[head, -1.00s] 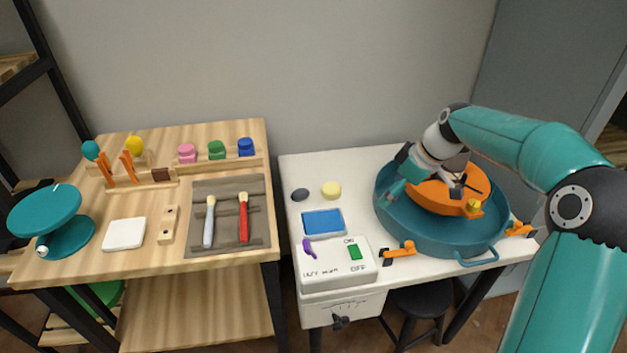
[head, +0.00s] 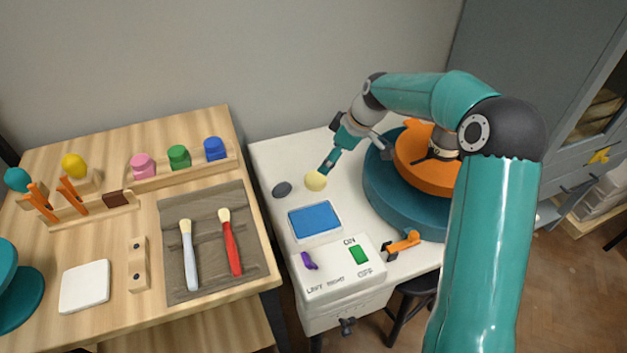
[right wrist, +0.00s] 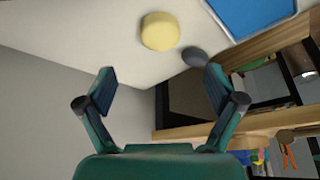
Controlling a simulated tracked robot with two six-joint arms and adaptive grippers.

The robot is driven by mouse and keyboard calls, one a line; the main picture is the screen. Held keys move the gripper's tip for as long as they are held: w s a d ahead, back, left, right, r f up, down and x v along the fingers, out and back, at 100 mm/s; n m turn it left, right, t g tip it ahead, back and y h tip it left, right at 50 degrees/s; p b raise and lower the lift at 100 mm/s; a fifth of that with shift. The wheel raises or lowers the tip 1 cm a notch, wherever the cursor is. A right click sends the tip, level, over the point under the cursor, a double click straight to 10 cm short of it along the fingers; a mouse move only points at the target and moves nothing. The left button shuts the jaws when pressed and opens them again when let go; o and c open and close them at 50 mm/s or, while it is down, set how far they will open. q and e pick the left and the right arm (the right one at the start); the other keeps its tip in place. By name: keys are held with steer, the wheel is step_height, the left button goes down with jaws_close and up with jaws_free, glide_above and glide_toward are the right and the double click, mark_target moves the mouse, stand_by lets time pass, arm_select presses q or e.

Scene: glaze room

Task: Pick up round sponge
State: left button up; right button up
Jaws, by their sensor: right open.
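The round sponge (head: 316,181) is pale yellow and lies on the white table near its back left. In the right wrist view the round sponge (right wrist: 160,31) lies beyond the fingertips, toward the top and about midway between them. My right gripper (head: 329,163) is above the table just behind the sponge, its fingertip overlapping the sponge's edge in the head view. In the right wrist view my right gripper (right wrist: 161,78) is open with nothing between its fingers. My left gripper is not in view.
A dark grey oval piece (head: 282,189) lies close beside the sponge. A blue-filled tray (head: 342,233) and a switch box (head: 335,278) are in front. The teal basin (head: 393,205) with an orange wheel (head: 413,172) stands right. A wooden bench (head: 110,236) is left.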

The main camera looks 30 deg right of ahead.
mark_target(317, 176)
steer(key=x, duration=0.9)
steer(key=shift+w+f, duration=0.15)
steer(key=shift+f, duration=0.2)
steer(key=shift+c, duration=0.2)
steer(key=c, duration=0.9)
